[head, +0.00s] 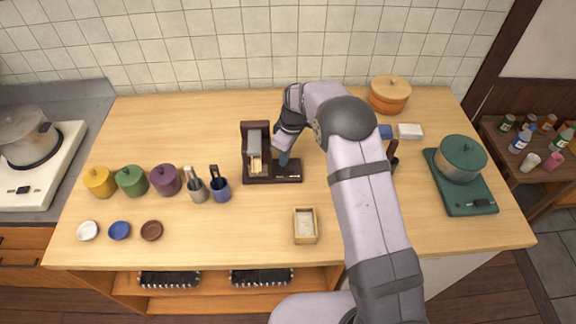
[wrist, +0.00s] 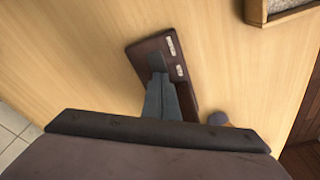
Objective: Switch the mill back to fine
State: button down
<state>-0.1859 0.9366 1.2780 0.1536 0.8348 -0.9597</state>
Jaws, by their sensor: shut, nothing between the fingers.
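The mill (head: 247,133) is a dark brown wooden stand with a grey and pale middle part, upright near the back centre of the counter. Its low base (head: 290,177) reaches out to the right. In the wrist view that base (wrist: 147,46) shows two small pale labels along one edge; I cannot read them. My gripper (head: 284,160) is shut and empty, pointing down over the base, just right of the upright part. In the wrist view its fingertips (wrist: 157,63) overlap the base beside the labels. Whether they touch it I cannot tell. No switch lever shows clearly.
A wooden box with pale contents (head: 305,239) stands in front of the mill. Utensil cups (head: 220,190) and coloured lidded jars (head: 132,182) stand left. A green pot (head: 460,158) is far right. My arm covers the counter's right-centre.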

aim_at(286, 168)
jog(key=shift+f+b, duration=0.5)
jog(key=shift+f, duration=0.25)
dwell(0.8)
jog(key=shift+r, duration=0.1)
notch_tip(286, 168, up, 7)
jog(key=p, duration=0.4)
dwell(0.5)
dwell(0.4)
jog(key=s+d+r+m+h, duration=0.1)
jog(key=s+d+r+m, duration=0.25)
jog(key=s, duration=0.35)
jog(key=s+d+r+m, duration=0.3)
jog(key=s+d, duration=0.1)
jog(key=s, duration=0.2)
jog(key=s+d+m, duration=0.2)
jog(key=s, duration=0.7)
jog(key=s+d+m+g, duration=0.1)
jog(key=s+d+m, duration=0.2)
jog(key=s, duration=0.6)
jog(key=shift+s+d+r+h, duration=0.2)
jog(key=shift+d+r+h, duration=0.05)
jog(key=shift+h, duration=0.05)
